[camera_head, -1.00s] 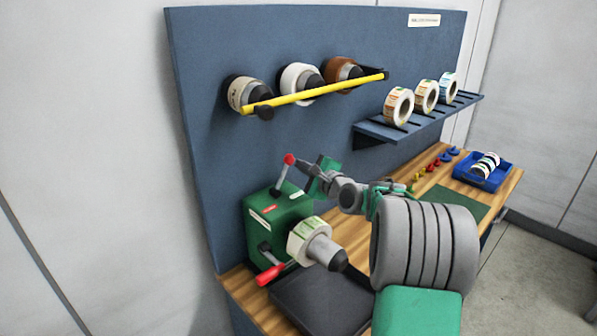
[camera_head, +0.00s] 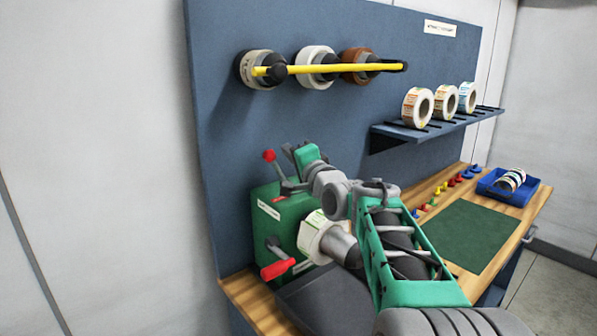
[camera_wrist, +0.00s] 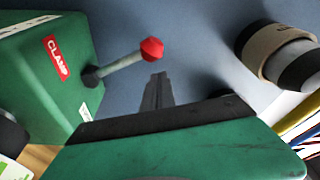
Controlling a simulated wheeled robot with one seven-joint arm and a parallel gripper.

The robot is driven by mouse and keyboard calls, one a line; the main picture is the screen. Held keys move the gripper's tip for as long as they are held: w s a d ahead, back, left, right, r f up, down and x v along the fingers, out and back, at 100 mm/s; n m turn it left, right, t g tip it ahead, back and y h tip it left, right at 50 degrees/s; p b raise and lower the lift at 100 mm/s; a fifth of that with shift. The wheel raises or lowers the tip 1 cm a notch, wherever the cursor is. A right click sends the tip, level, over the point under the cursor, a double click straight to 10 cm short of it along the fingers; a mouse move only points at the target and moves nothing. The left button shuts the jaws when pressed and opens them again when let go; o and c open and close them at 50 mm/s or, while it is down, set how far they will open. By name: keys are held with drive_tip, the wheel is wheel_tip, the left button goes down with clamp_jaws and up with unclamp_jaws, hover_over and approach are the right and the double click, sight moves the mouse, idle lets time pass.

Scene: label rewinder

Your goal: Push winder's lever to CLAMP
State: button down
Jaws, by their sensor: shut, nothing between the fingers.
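In the wrist view the red knob (camera_wrist: 152,50) is just beyond my fingers, and a red CLAMP label (camera_wrist: 56,57) shows on the green box near the lever's base. My gripper (camera_head: 289,150) is shut and empty, just right of the lever; it also shows in the wrist view (camera_wrist: 158,78). I cannot tell whether it touches the lever.
A label roll (camera_head: 311,235) sits on the winder's grey spindle, above a red crank handle (camera_head: 279,269). A yellow bar (camera_head: 330,68) crosses rolls on the panel above. A shelf (camera_head: 400,135) holds more rolls. A blue tray (camera_head: 490,190) and green mat (camera_head: 470,235) lie right.

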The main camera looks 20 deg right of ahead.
drive_tip(key=shift+s+a+f+n+b, duration=0.25)
drive_tip(key=shift+a+n+b, duration=0.3)
drive_tip(key=shift+b, duration=0.4)
drive_tip(key=shift+s+a+f+n+b, duration=0.2)
drive_tip(key=shift+a+n+b, duration=0.15)
drive_tip(key=shift+a+b, duration=0.5)
drive_tip(key=s+d, duration=0.4)
drive_tip(key=s, duration=0.6)
drive_tip(key=shift+s+d+r+b, duration=0.35)
drive_tip(key=shift+s+d+b, duration=0.05)
